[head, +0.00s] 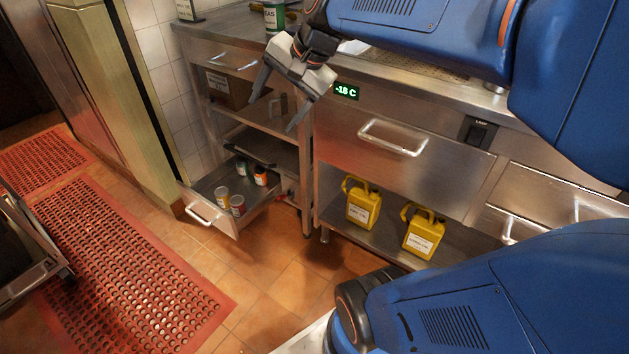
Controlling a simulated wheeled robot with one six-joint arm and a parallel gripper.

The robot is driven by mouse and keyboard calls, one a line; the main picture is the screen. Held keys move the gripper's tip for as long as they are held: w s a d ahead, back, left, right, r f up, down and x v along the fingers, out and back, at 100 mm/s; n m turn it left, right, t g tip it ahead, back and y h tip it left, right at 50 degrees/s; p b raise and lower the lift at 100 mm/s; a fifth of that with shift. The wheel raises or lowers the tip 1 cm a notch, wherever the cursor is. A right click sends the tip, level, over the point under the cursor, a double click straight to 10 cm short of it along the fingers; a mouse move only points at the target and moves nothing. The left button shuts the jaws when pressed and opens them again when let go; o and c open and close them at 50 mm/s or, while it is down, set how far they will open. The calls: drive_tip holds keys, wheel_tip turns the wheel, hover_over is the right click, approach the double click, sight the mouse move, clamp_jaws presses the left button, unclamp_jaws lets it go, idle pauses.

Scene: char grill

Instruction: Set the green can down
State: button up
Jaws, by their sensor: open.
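A can with a green and white label (274,16) stands upright on the steel counter (228,22) at the top of the head view. Its label reads "EAS", partly cut off, and its top is out of frame. My gripper (273,111) is open and empty, with its fingers pointing down in front of the counter's edge. It is below the can in the picture and apart from it. A pulled-out lower drawer (207,212) holds several small cans, including a dark green one (241,168) at its back.
Two yellow jugs (362,204) (424,234) stand on the low shelf at right. A cardboard box (228,89) sits on a shelf under the counter. Red floor mats (125,265) lie at left. Tiled floor (270,285) is clear before the drawer.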

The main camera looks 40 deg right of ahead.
drive_tip(key=s+f+n+g+h, duration=0.1)
drive_tip(key=s+f+n+h, duration=0.1)
drive_tip(key=s+f+n, duration=0.9)
drive_tip(key=s+f, duration=0.1)
drive_tip(key=s, duration=0.3)
drive_tip(key=shift+s+a+n+h, duration=0.2)
drive_tip(key=shift+a+n+h, duration=0.1)
drive_tip(key=shift+a+h, duration=0.1)
